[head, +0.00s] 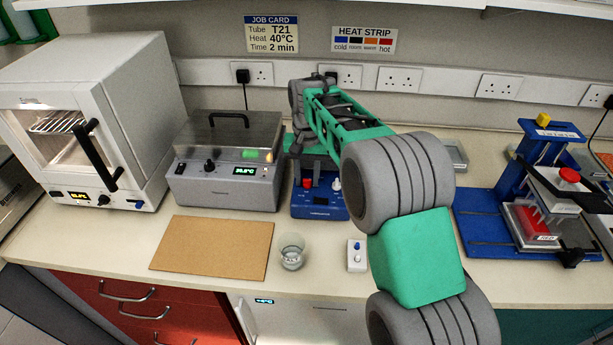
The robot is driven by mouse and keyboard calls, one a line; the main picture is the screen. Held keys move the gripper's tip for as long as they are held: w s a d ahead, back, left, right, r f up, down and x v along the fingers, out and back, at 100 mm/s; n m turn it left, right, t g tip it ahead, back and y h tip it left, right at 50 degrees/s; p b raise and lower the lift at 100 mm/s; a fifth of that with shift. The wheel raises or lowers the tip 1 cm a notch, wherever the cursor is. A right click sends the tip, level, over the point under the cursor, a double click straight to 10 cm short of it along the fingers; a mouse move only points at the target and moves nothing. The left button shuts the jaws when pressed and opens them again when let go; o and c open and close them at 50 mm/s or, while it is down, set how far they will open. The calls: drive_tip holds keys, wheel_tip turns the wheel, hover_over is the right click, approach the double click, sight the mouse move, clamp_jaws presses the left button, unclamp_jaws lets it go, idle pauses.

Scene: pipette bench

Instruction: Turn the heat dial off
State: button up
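Several dials show, and I cannot tell for sure which is the heat dial. The grey lidded bath (228,172) has a black dial (209,166) beside a lit display. The white oven (85,110) has a black dial (103,200) beside its display. A blue bench unit (318,204) has a red knob (307,183) and a pale knob (337,184). My arm reaches from the lower right to behind the blue unit. My gripper (297,143) seems to point down near the bath's right end; its fingers are too small and partly hidden to read.
A brown board (212,248) lies at the front, with a glass beaker (291,252) and a small white switch box (356,255) to its right. A blue pipetting stand (480,220) is at the right. Wall sockets and cords line the back. The front middle counter has some free room.

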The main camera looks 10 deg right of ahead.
clamp_jaws()
idle(0.5)
drive_tip(key=n, duration=0.3)
drive_tip(key=shift+n, duration=0.4)
drive_tip(key=n, duration=0.3)
drive_tip(key=shift+n+p, duration=0.3)
drive_tip(key=n, duration=0.5)
drive_tip(key=shift+w+r, duration=0.1)
drive_tip(key=shift+n, duration=2.8)
